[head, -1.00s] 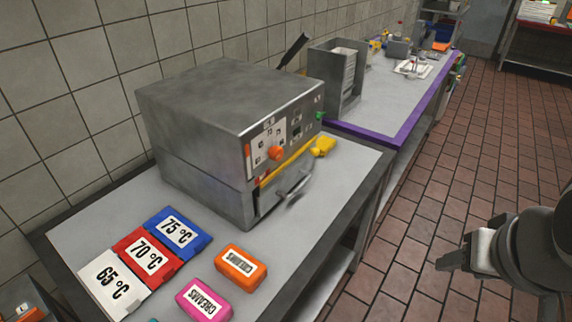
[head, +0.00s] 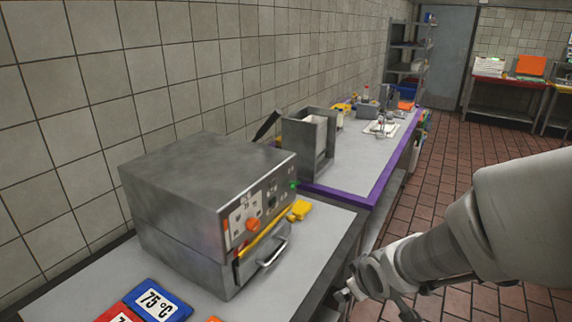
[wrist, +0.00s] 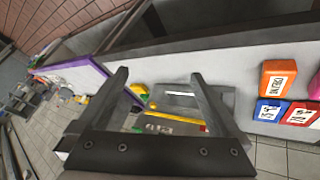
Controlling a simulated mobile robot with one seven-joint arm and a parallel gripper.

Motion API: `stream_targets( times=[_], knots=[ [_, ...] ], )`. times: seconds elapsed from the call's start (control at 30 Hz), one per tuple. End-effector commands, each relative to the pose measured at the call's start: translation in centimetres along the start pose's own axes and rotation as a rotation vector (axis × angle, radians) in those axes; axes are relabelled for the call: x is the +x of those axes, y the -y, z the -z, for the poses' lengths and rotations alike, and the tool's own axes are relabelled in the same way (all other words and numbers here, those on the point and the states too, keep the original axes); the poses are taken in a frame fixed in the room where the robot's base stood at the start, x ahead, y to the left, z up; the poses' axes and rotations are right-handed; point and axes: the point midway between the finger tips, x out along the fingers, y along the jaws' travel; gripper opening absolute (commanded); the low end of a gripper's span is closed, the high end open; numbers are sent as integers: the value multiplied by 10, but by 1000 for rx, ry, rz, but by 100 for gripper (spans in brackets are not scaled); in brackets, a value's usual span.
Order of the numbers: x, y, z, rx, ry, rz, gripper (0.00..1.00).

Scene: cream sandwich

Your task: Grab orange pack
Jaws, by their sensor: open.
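The orange pack (wrist: 280,69) with a white label lies on the grey counter at the right of the wrist view. In the head view only a sliver of orange (head: 214,319) shows at the bottom edge. My gripper (wrist: 159,78) has its two fingers spread with nothing held between them. The pack is off to the right of the fingers, apart from them. In the head view my gripper (head: 345,294) is beside the counter's right edge, partly hidden by my arm.
A steel machine (head: 200,190) with a handle stands on the counter. A blue 75 °C block (head: 158,302) and a red block (head: 117,315) lie in front. A pink pack (wrist: 315,87) is beside the orange pack. A purple-edged counter (head: 345,197) continues behind.

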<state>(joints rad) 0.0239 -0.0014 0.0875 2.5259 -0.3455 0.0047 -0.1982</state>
Motion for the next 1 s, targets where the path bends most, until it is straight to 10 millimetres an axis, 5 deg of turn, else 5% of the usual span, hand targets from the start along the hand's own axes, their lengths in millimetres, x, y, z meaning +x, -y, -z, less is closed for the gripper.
stream_targets(
  times=[0.2, 0.5, 0.8, 1.0],
  knots=[
    [42, 36, 6, -138, -79, 111, 100],
    [76, 107, 5, -256, -244, 301, 100],
    [75, 184, -2, -254, -443, 504, 100],
    [63, 217, -4, -209, -548, 590, 100]
  ],
)
